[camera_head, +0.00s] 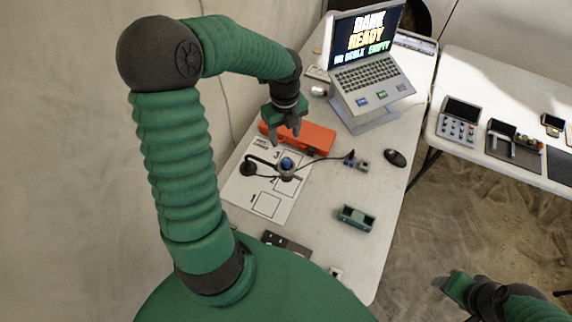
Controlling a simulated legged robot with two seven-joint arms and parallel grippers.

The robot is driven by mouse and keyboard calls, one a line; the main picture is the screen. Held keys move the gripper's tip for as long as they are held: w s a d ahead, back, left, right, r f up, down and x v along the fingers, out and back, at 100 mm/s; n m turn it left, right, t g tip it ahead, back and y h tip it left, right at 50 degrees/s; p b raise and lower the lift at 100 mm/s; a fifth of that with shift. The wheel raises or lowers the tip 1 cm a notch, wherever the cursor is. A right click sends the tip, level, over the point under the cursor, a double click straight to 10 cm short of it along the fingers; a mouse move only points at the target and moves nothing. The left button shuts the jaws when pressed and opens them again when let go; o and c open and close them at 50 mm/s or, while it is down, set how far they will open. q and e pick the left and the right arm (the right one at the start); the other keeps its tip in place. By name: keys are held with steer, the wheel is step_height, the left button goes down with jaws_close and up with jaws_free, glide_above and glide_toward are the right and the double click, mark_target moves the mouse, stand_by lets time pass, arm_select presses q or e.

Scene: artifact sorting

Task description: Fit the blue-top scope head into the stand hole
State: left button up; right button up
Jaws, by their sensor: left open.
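The scope head with its blue top (287,163) is on the white numbered sheet, at the end of the black stand's arm. The stand (248,168) has a dark round base to the left of it. The stand hole is hidden, and I cannot tell whether the scope head sits in it or only over it. My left gripper (287,130) is open and empty, pointing down above and behind the scope head, apart from it. My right gripper (452,287) is at the lower right, away from the table; its fingers are too unclear to read.
An orange case (312,138) lies just behind the scope head, close to my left gripper. A laptop on a riser (371,85) stands farther back. A green block (356,218), a small device (356,162) and a black mouse (395,158) lie to the right. A second table stands at right.

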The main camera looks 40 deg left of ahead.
mark_target(287, 160)
arm_select(q)
steer(key=f, duration=1.5)
steer(key=shift+w+d, duration=0.1)
steer(key=shift+w, duration=0.2)
jaws_close()
